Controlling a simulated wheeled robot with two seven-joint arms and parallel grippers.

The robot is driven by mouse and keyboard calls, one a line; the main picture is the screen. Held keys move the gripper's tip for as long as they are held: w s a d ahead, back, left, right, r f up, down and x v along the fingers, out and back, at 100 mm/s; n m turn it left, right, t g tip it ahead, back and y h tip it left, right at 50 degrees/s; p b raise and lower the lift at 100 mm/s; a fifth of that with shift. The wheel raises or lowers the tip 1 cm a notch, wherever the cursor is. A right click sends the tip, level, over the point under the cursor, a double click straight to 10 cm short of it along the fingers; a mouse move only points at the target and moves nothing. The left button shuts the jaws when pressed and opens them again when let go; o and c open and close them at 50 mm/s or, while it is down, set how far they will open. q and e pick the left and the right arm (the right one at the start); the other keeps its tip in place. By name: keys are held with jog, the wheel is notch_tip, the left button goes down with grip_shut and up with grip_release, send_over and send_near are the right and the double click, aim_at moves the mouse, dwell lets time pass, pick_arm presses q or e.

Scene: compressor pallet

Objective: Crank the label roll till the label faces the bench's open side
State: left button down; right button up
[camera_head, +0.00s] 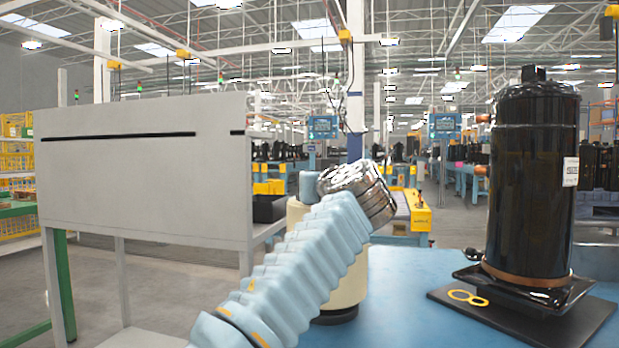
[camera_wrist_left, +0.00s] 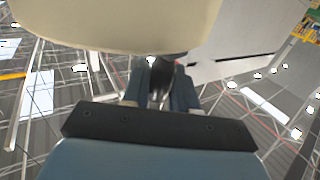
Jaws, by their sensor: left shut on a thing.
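The label roll (camera_head: 347,290) is a cream cylinder standing upright on a dark base at the near left edge of the blue bench (camera_head: 400,310). My left arm crosses in front and hides much of it. No label shows on its visible surface. In the left wrist view the roll (camera_wrist_left: 130,22) fills the top, close above my fingers. My left gripper (camera_wrist_left: 160,90) is shut on a dark upright piece, seemingly the crank handle (camera_wrist_left: 161,72), between its two blue-grey fingers. The handle is mostly hidden. My right gripper is not in view.
A tall black compressor (camera_head: 533,180) with a white side label stands on a black mat (camera_head: 510,318) at the bench's right. A large grey panel stand (camera_head: 145,170) is at left. Bare bench lies between roll and mat.

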pick_arm(q)
jog(key=shift+s+d+n+y+p, duration=0.1)
jog(key=shift+d+n+y+p, duration=0.3)
jog(key=shift+y+p, duration=0.1)
jog(key=shift+f+g, duration=0.1)
jog(key=shift+g, duration=0.2)
jog(key=c, duration=1)
grip_release()
jog(key=shift+d, duration=0.1)
jog(key=b+v, duration=0.3)
jog(key=v, duration=1)
jog(key=shift+s+d, duration=0.25)
jog(key=shift+s, duration=0.05)
